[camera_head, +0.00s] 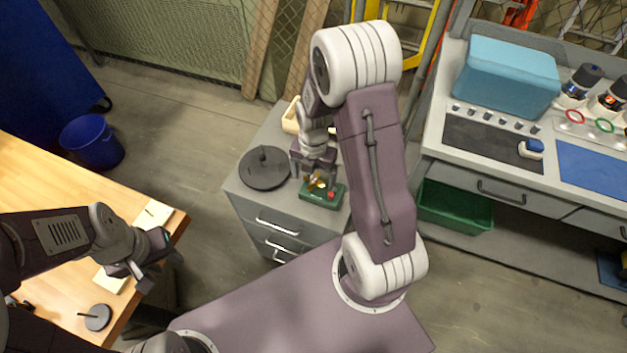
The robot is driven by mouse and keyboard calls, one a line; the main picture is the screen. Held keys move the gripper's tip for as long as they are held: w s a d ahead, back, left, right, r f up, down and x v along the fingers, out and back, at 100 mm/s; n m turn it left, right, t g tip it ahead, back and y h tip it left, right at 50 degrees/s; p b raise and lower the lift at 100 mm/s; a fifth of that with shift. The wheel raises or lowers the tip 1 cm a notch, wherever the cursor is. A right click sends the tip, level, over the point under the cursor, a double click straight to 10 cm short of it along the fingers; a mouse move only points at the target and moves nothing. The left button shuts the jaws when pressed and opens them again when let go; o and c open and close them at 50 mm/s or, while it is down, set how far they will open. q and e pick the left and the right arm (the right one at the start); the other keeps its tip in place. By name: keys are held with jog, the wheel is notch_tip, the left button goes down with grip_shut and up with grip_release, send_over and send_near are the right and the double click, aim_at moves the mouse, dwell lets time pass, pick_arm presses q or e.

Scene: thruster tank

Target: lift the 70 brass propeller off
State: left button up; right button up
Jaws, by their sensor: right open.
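The brass propeller (315,183) is a small gold shape at a green device with a red knob (328,194), on top of the grey drawer cabinet (242,205). My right gripper (318,185) points down over the green device, with its open fingers on either side of the propeller. Whether the fingers touch it cannot be told at this size. The gripper and wrist hide part of the propeller and what it sits on. My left gripper (164,268) is at the wooden table's right edge, fingers apart and empty, far from the propeller.
A dark round disc with a post (264,167) stands left of the green device. A cream tray (291,117) is behind, partly hidden. The wooden table (50,190) holds pale blocks and a small dark disc (97,317). A workbench (440,150) with a blue box stands right.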

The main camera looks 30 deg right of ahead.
aim_at(318, 184)
jog(key=shift+s, duration=0.1)
jog(key=c, duration=1.5)
jog(key=shift+r, duration=0.15)
jog(key=shift+r, duration=0.35)
jog(key=r, duration=0.2)
jog(key=r+p, duration=0.1)
jog(key=r, duration=0.1)
jog(key=shift+s+d, duration=0.35)
jog(key=shift+d, duration=0.05)
jog(key=s+d+r, duration=0.4)
jog(key=s, duration=0.1)
jog(key=s+d+r+p, duration=0.1)
jog(key=s+d+r, duration=0.1)
jog(key=s, duration=0.1)
jog(key=shift+s+d, duration=0.15)
jog(key=shift+s, duration=0.1)
